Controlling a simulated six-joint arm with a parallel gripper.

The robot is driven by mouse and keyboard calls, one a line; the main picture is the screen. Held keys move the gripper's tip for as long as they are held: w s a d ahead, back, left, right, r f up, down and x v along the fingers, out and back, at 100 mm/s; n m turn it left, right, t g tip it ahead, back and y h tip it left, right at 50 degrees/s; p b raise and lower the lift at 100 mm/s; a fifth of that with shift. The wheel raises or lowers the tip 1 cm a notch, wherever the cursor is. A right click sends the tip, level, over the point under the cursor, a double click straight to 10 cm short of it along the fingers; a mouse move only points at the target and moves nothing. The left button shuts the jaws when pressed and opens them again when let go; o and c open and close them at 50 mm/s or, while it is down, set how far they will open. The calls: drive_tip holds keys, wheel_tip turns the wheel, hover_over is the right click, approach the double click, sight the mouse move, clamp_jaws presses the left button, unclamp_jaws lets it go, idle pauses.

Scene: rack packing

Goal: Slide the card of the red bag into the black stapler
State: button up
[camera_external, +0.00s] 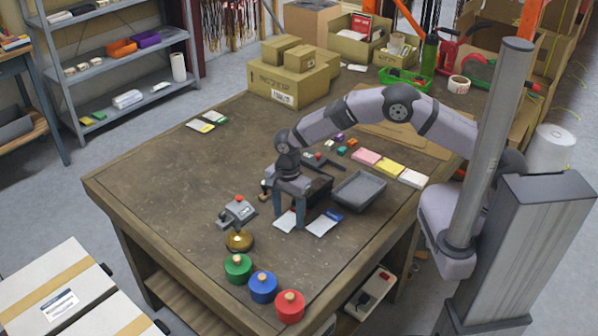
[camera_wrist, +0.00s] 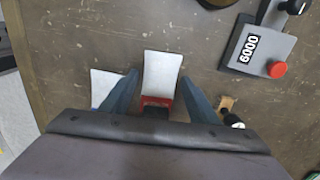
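The red bag's white card (camera_wrist: 162,72) lies flat on the table, with its red part (camera_wrist: 157,102) at the near end in the wrist view. In the external view this card (camera_external: 285,221) shows below my gripper (camera_external: 291,226). My gripper (camera_wrist: 160,78) is open, with one finger on each side of the card and no clear grip on it. Whether the fingertips touch the table is hard to tell. A long dark tool (camera_external: 322,161) behind my gripper may be the black stapler; it is too small to be sure.
A second white card (camera_external: 323,225) with a blue end lies beside it. A grey device (camera_wrist: 258,50) marked 6000 has a red button. A brass dome (camera_external: 239,241) and green, blue and red pots stand in front. A grey tray (camera_external: 360,203) is right. The table's left is mostly clear.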

drive_tip(key=shift+o, duration=0.3)
drive_tip(key=shift+r+b, duration=1)
drive_tip(key=shift+r, duration=2.7)
drive_tip(key=shift+w+d, duration=0.1)
drive_tip(key=shift+n, duration=0.6)
drive_tip(key=w+d, duration=0.2)
drive_tip(key=w+d+r, duration=0.1)
drive_tip(key=w+d, duration=0.2)
drive_tip(key=w+d+r, duration=0.1)
drive_tip(key=w+d, duration=0.1)
drive_tip(key=d, duration=0.1)
drive_tip(key=shift+w+d+r, duration=0.15)
drive_tip(key=shift+w+r, duration=0.05)
drive_tip(key=shift+w, duration=0.05)
drive_tip(key=w+d+r+n, duration=0.1)
drive_tip(key=w+d, duration=0.2)
drive_tip(key=d, duration=0.5)
drive_tip(key=w+d+r+n, duration=0.1)
drive_tip(key=w+d+r, duration=0.15)
drive_tip(key=d, duration=0.55)
drive_tip(key=s+d+n+p, duration=0.1)
drive_tip(key=s+d+n, duration=0.15)
drive_tip(key=d, duration=1.25)
drive_tip(key=s+d+f+n, duration=0.2)
drive_tip(key=s+d, duration=0.6)
drive_tip(key=d, duration=0.2)
drive_tip(key=shift+s+d+n, duration=0.15)
drive_tip(key=shift+d+n, duration=0.05)
drive_tip(key=shift+n, duration=0.15)
